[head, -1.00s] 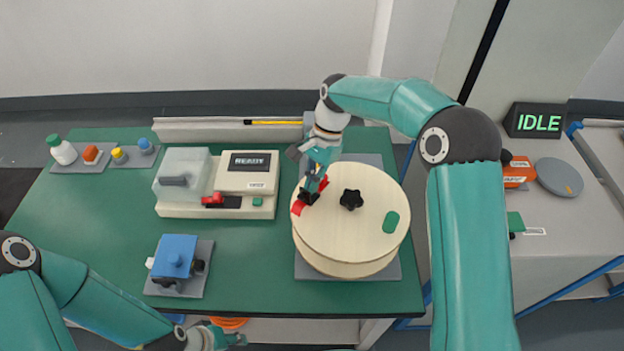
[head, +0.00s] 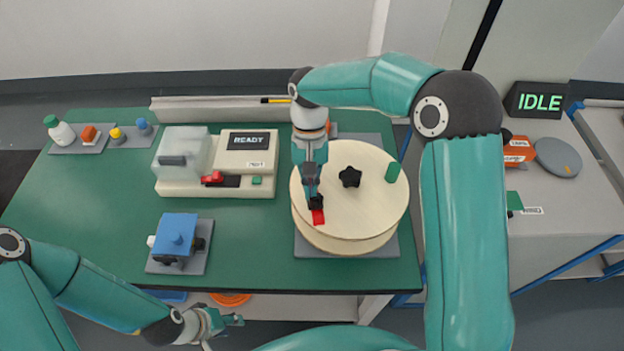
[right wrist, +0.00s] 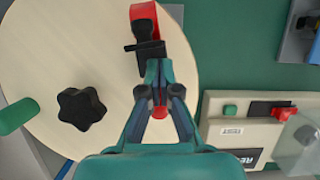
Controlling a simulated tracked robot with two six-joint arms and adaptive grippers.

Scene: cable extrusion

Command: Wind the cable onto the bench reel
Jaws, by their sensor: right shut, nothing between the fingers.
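The bench reel (head: 360,215) is a pale wooden disc with a black star knob (head: 350,177) and a green peg (head: 392,172) on top. A red piece (head: 318,217) with a black clip (right wrist: 143,30) sits at its near-left rim. My right gripper (head: 313,196) points down at this rim. In the right wrist view its shut fingers (right wrist: 158,72) meet at the black clip; contact is unclear. A small red tip (right wrist: 159,112) shows between the finger links. My left gripper (head: 228,321) is low, in front of the bench, its jaws unclear. I cannot make out any cable.
A cream machine reading READY (head: 248,141) with a clear cover stands left of the reel. A blue device (head: 177,236) sits on a grey plate nearer the front. Bottles and small parts are back left. A side table with an IDLE sign (head: 538,101) is at right.

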